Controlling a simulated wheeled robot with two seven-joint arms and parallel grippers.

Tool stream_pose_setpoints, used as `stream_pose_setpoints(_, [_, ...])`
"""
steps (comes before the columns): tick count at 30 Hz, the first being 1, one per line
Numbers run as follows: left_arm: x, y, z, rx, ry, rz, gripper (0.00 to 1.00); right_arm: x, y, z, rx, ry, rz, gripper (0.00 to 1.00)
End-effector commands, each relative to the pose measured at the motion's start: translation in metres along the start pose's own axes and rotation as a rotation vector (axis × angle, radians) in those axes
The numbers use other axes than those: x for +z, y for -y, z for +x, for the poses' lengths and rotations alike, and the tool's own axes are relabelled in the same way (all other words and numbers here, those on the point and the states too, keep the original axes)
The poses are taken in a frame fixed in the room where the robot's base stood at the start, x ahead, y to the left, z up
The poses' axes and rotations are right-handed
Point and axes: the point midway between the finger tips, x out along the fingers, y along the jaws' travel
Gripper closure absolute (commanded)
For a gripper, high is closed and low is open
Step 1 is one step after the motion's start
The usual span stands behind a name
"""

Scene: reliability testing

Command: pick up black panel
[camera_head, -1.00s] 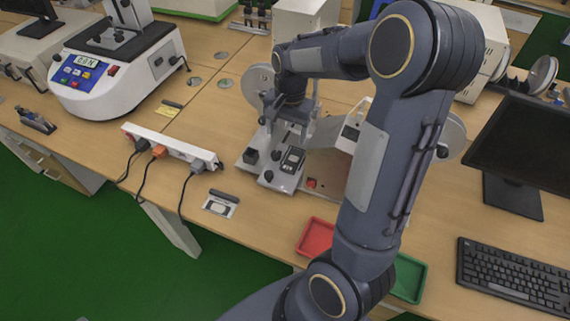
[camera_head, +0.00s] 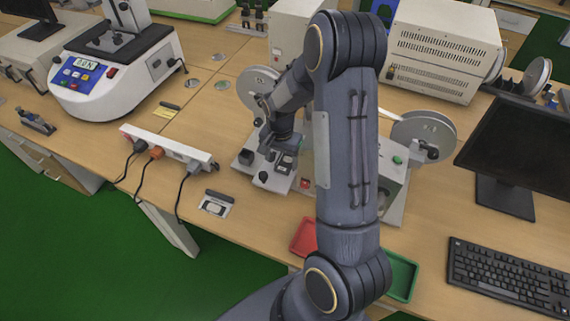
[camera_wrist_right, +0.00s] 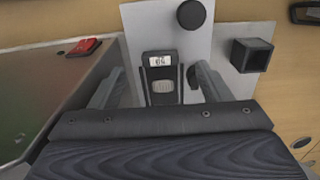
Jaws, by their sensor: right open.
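The black panel (camera_head: 286,163), a small dark block with a lit display, sits on the light plate at the front of the reel machine. In the right wrist view the panel (camera_wrist_right: 161,88) stands upright in the picture between my two grey fingers. My right gripper (camera_head: 274,148) is over this plate, close to the panel. In the wrist view the right gripper (camera_wrist_right: 158,76) is open, one finger on each side of the panel, with gaps showing. My left gripper is not in view.
A black square holder (camera_wrist_right: 250,54) and a round black knob (camera_wrist_right: 191,14) are close by on the plate. A red switch (camera_wrist_right: 83,47) is at the left. A power strip (camera_head: 170,145), red tray (camera_head: 304,238), green tray (camera_head: 402,277) and monitor (camera_head: 520,150) surround the machine.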

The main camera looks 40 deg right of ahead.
Motion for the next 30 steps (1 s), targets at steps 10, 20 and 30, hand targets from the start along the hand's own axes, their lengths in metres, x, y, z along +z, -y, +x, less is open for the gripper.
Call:
stream_pose_setpoints(10, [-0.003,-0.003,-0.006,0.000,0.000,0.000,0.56,0.001,-0.001,0.044,0.002,0.002,-0.001,0.29])
stream_pose_setpoints(20, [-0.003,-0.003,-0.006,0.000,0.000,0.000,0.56,0.000,0.000,0.047,0.000,0.000,0.000,0.38])
stream_pose_setpoints(30, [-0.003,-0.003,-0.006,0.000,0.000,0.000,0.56,0.000,0.000,0.046,0.000,0.000,0.000,0.77])
